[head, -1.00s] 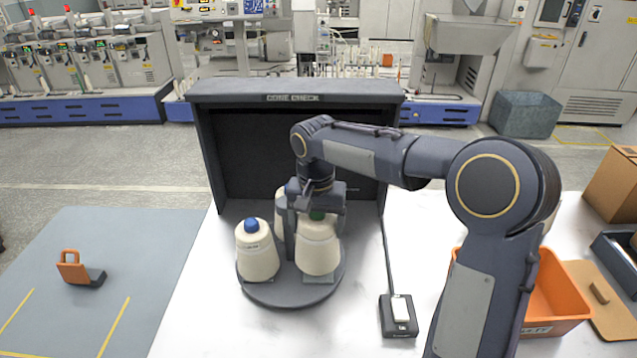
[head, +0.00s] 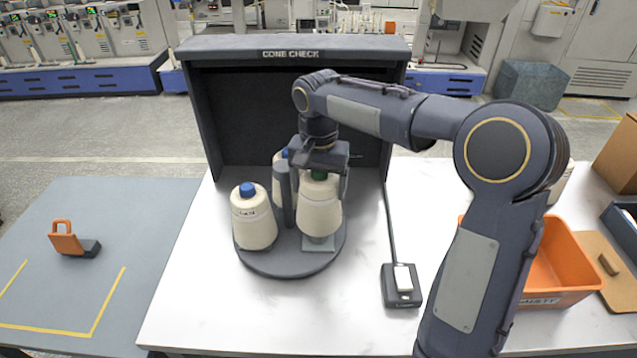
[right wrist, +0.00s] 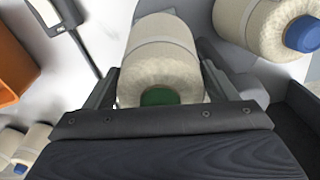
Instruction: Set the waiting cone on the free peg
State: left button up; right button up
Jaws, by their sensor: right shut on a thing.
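My right gripper (head: 320,165) is shut on a cream cone with a green top (head: 319,207), above the front right of the round dark turntable (head: 275,262). The cone is upright, its bottom slightly above a pale square pad (head: 318,244). In the right wrist view the green-topped cone (right wrist: 160,60) sits between the fingers. A blue-topped cone (head: 254,220) stands at the turntable's left, and another (head: 279,170) at its back is partly hidden by the dark centre post (head: 286,195). Pale cones (right wrist: 35,145) show at the wrist view's lower left. My left gripper is out of view.
A dark booth (head: 290,48) marked CONE CHECK stands behind the turntable. A small black device with a white top (head: 402,285) lies to the right. An orange bin (head: 560,262) is partly hidden behind my arm. The white table's front left is clear.

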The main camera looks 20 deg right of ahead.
jog(key=shift+s+a, duration=0.2)
jog(key=shift+s, duration=0.05)
dwell(0.4)
dwell(0.7)
jog(key=shift+f, duration=0.4)
jog(key=shift+f+b, duration=0.7)
jog(key=shift+f, duration=0.35)
dwell(0.5)
jog(key=shift+f+b, duration=0.55)
jog(key=shift+f, duration=0.45)
jog(key=o, duration=1.6)
jog(key=shift+c, duration=0.2)
jog(key=shift+r, duration=0.1)
